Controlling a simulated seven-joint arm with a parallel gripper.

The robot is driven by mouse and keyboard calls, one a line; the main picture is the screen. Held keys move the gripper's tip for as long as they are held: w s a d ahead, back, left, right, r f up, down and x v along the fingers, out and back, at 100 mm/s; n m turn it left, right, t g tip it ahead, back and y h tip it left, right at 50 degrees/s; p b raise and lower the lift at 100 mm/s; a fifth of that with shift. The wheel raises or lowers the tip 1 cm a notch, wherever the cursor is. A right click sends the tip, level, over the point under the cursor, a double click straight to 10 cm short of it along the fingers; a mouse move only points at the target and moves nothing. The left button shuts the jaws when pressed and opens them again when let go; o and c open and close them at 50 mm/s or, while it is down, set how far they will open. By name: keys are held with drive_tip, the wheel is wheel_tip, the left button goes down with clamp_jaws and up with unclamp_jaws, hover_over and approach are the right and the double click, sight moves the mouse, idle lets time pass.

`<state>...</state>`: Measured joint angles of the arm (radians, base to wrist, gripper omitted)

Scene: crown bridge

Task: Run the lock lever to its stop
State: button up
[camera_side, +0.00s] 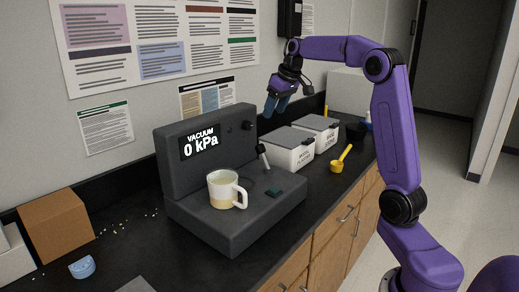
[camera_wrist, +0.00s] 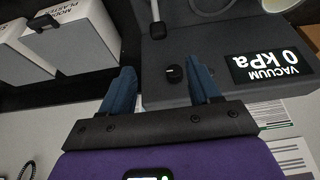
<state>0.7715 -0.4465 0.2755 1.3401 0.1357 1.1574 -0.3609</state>
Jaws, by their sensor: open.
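The dark grey vacuum machine (camera_side: 205,220) stands on the black counter, its screen (camera_side: 199,142) reading 0 kPa. A short metal lever with a black grip (camera_side: 261,148) rises from its right side, tilted; I take it to be the lock lever. The lever grip also shows at the top of the wrist view (camera_wrist: 158,31). A black knob (camera_side: 247,125) sits on the upright panel and shows between my fingers in the wrist view (camera_wrist: 173,74). My gripper (camera_side: 276,106) is open and empty, with blue fingers, above and behind the lever, apart from it.
A cream mug (camera_side: 222,188) stands on the machine base, left of the lever; a small dark green piece (camera_side: 272,193) lies nearby. Lidded white boxes (camera_side: 290,153) stand to the right, with a yellow scoop (camera_side: 342,158) in front. A cardboard box (camera_side: 56,226) is at far left.

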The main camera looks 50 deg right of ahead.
sight(261, 144)
drive_tip(key=x, duration=1.7)
drive_tip(key=shift+w+d+f, duration=0.1)
drive_tip(key=shift+w, duration=0.05)
drive_tip(key=c, duration=1)
